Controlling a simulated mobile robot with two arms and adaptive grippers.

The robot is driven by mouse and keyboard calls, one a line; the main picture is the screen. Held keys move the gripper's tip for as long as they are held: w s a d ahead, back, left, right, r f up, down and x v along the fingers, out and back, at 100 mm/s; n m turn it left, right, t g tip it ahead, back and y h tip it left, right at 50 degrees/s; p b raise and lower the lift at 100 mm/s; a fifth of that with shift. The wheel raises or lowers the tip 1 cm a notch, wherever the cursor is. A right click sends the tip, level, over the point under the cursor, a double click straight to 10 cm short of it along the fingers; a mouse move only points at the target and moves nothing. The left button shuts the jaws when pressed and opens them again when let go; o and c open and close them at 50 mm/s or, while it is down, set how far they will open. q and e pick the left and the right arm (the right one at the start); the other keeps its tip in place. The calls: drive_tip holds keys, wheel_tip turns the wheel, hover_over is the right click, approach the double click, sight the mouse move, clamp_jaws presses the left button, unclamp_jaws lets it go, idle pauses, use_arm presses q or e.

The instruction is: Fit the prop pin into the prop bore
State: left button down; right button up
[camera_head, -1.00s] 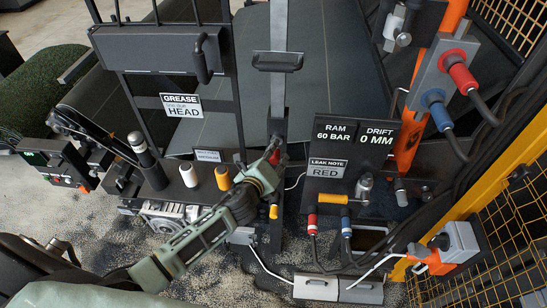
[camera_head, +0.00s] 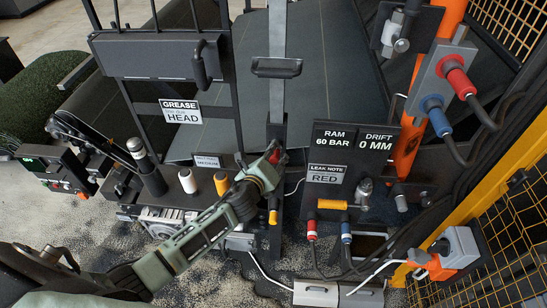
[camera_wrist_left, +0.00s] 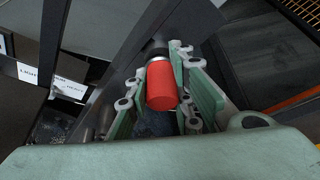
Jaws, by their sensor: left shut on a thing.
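My left gripper (camera_head: 268,168) reaches in from the lower left to the upright grey post (camera_head: 277,95). In the left wrist view its green fingers (camera_wrist_left: 165,98) are shut around a red cylinder (camera_wrist_left: 162,86), which looks like the grip of the prop pin. A silver collar and a dark part show at its far end, against the dark post. The red end also shows in the head view (camera_head: 274,156). The prop bore cannot be made out; the gripper and pin cover that part of the post. I cannot tell how deep the pin sits. My right gripper is not in view.
White and yellow cylinders (camera_head: 188,181) stand left of the gripper. An orange-yellow handle (camera_head: 273,217) hangs below it. A yellow mesh fence (camera_head: 500,215) bounds the right.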

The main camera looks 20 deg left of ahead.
use_arm(q)
drive_tip(key=c, duration=1.5)
unclamp_jaws()
drive_tip(key=shift+o, duration=0.2)
drive_tip(key=v, duration=1.2)
drive_tip(key=shift+c, duration=0.4)
